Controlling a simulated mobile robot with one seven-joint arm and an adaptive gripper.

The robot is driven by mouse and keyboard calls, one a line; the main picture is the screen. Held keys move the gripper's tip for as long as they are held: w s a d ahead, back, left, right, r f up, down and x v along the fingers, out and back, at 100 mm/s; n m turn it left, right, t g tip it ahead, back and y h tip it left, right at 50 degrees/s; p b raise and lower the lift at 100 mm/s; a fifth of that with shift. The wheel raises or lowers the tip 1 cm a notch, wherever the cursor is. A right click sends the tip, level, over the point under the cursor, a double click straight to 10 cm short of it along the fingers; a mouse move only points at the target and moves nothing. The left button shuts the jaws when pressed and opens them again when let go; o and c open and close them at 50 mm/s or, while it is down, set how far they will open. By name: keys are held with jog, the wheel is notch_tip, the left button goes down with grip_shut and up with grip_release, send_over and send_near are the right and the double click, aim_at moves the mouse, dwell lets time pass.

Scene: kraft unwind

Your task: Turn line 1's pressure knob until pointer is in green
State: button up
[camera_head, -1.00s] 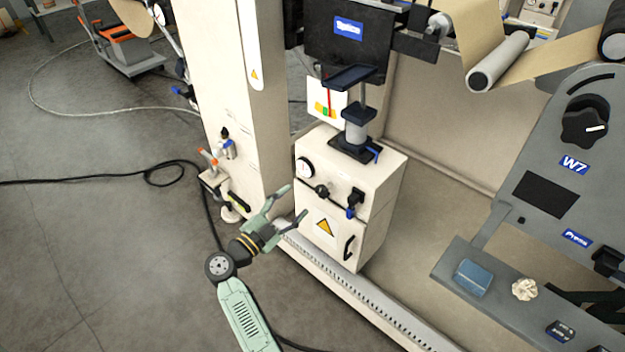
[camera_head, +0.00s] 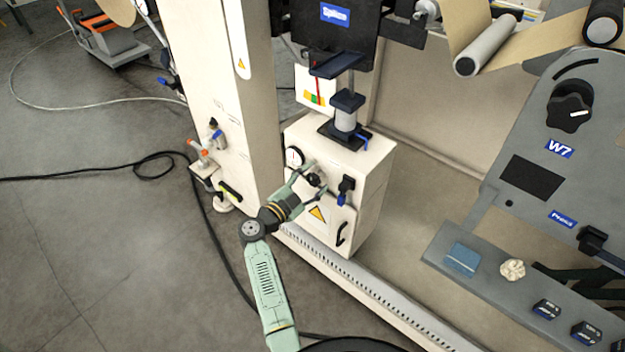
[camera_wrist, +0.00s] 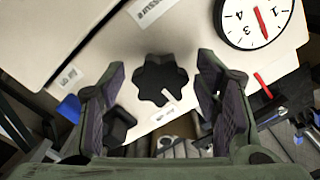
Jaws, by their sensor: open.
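The black lobed pressure knob (camera_wrist: 160,79) with a white index mark sits on the cream panel, between the open fingers of my gripper (camera_wrist: 163,92) in the wrist view. The fingers stand to either side of it with gaps and do not appear to touch it. In the head view the knob (camera_head: 313,179) shows between the fingertips of my gripper (camera_head: 310,183). The round white gauge (camera_wrist: 254,18) with a red pointer is at the wrist view's upper right, partly cut off. No green zone shows on its visible part. The gauge (camera_head: 294,157) is small in the head view.
A black switch with a blue part (camera_head: 345,189) is right of the knob. A warning label (camera_head: 317,214) and a black door handle (camera_head: 341,233) are below. A valve group (camera_head: 212,160) is on the column to the left.

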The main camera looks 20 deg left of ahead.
jog(key=shift+c, duration=0.3)
jog(key=c, duration=1.1)
